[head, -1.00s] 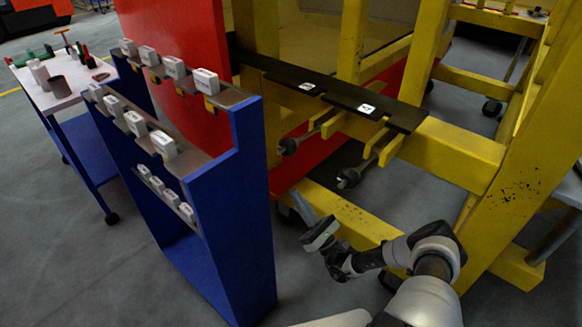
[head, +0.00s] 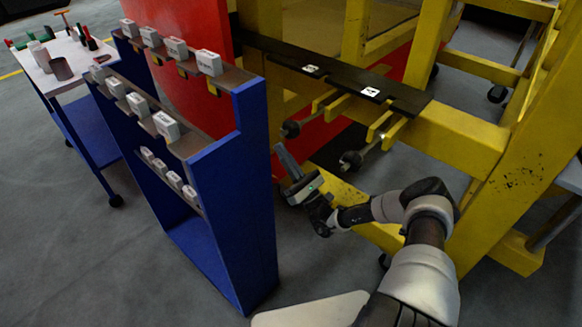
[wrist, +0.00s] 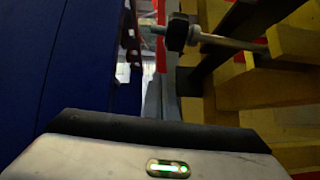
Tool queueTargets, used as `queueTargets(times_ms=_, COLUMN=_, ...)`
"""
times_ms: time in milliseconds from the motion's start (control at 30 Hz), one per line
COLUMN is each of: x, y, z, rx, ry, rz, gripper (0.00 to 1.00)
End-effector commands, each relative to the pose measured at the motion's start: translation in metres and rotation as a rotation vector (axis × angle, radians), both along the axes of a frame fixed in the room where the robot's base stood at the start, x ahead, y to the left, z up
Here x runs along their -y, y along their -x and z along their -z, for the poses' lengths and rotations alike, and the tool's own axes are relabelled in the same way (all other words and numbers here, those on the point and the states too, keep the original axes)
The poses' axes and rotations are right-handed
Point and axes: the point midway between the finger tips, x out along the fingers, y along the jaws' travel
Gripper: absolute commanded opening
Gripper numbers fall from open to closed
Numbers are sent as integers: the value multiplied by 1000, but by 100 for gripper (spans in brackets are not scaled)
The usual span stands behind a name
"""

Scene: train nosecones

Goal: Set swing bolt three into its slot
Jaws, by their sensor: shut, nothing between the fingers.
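Two swing bolts with dark round ends hang swung out from yellow brackets under the black slotted plate (head: 345,80). One bolt (head: 290,129) is farther left, the other (head: 350,160) nearer. The plate carries two white number labels, too small to read surely, so I cannot tell which bolt is three. My gripper (head: 284,152) is shut and empty, below the left bolt and left of the nearer one, touching neither. In the wrist view, a bolt (wrist: 225,41) with a dark nut lies across the upper right, beyond my gripper (wrist: 160,88).
A blue rack (head: 240,190) with several white blocks on its shelves stands close to my gripper's left. A yellow frame (head: 460,140) is on the right, with a red panel (head: 330,125) behind the bolts. A tool cart (head: 70,80) stands far left.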

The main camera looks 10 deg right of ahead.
Motion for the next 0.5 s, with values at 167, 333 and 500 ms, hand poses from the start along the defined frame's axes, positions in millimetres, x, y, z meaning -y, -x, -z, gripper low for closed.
queueTargets(times_ms=167, x=11, y=8, z=-22, rx=0, ry=2, rz=3, gripper=0)
queueTargets(times_ms=333, x=12, y=11, z=-27, rx=0, ry=2, rz=3, gripper=0)
queueTargets(times_ms=500, x=13, y=11, z=-28, rx=0, ry=2, rz=3, gripper=0)
